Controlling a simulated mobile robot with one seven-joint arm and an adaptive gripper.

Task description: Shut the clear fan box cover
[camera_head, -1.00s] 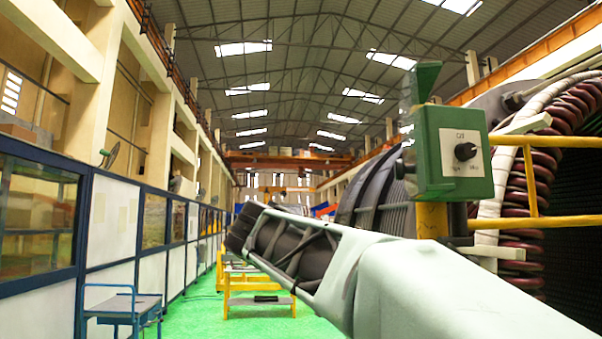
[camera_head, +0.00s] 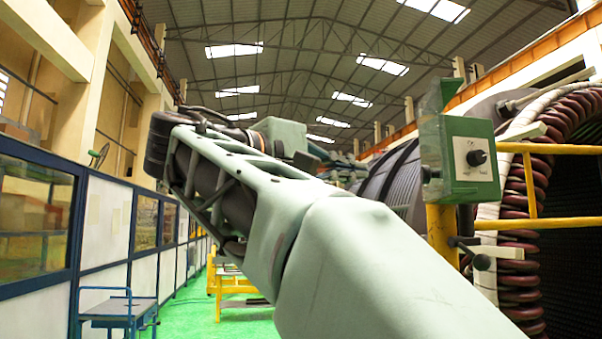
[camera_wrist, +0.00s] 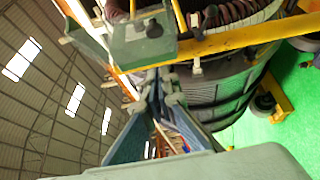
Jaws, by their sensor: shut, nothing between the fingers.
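The fan box (camera_head: 470,160) is a green box with a pale front plate and a dark knob, on a yellow post at right. Its see-through greenish cover (camera_head: 437,97) stands open, tilted up at the box's upper left. In the wrist view the box (camera_wrist: 143,42) is at the top, with the cover (camera_wrist: 84,28) sticking out to its left. My gripper (camera_wrist: 158,76) is shut and empty, its tips appearing just below the box in that view. I cannot tell the gap to box or cover. In the head view the gripper's fingers cannot be made out.
Yellow rails (camera_head: 545,223) run right of and below the box, in front of the large stator (camera_head: 520,185) with its red-brown coils. A blue trolley (camera_head: 118,312) and a yellow bench (camera_head: 228,290) stand on the green floor at left. The space left of the box looks open.

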